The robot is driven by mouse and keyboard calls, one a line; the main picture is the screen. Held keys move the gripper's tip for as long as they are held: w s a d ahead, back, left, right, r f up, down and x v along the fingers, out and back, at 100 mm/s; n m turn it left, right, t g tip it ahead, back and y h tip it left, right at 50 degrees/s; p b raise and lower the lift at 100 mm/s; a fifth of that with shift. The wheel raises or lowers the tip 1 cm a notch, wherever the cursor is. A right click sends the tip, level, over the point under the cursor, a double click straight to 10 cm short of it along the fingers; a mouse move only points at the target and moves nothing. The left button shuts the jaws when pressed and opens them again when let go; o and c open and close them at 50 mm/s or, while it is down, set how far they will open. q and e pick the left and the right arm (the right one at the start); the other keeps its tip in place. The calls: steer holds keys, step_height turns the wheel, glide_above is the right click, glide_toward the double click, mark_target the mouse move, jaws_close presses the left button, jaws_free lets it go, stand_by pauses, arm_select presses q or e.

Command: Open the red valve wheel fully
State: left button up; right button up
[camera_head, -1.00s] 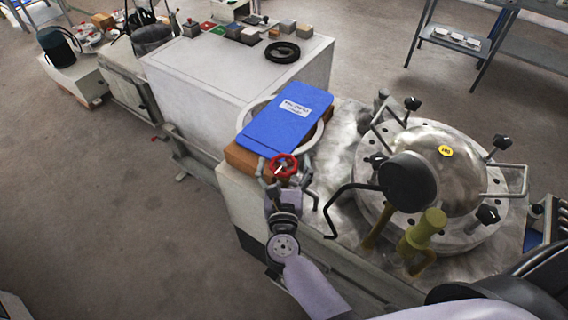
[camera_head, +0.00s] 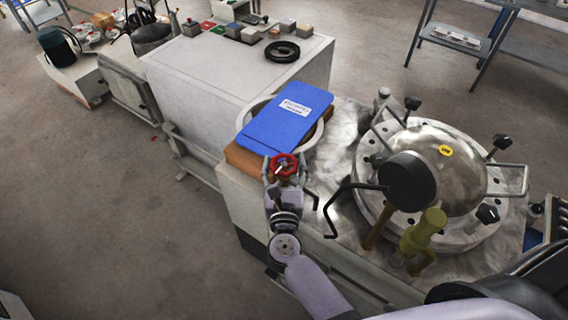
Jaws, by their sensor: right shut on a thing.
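The red valve wheel (camera_head: 284,158) is small and round and sits at the front edge of the bench, just below a blue book. My right gripper (camera_head: 283,172) reaches up from the bottom of the view, with one finger on each side of the wheel. It is shut on the wheel. The fingers hide parts of the wheel's left and right sides, and the valve stem behind it is hidden. My left gripper is not in view.
The blue book (camera_head: 287,115) lies on a brown block and a white ring behind the wheel. A round metal vessel (camera_head: 445,165) with black knobs and a bent black handle (camera_head: 340,205) stands to the right. Open floor (camera_head: 130,225) lies to the left.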

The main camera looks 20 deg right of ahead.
steer(key=n+y, duration=0.2)
steer(key=y, duration=0.1)
steer(key=shift+t, duration=0.3)
steer(key=n+y, duration=0.1)
steer(key=y, duration=0.1)
steer(key=shift+d+n+y, duration=0.1)
steer(key=shift+n+y, duration=0.2)
steer(key=n+y, duration=0.2)
steer(key=y, duration=0.1)
steer(key=shift+n+g+y+b, duration=0.4)
steer(key=shift+n+y+b, duration=0.3)
steer(key=shift+y, duration=0.5)
steer(key=shift+n+y, duration=0.3)
steer(key=o, duration=1.2)
steer(key=shift+c, duration=0.2)
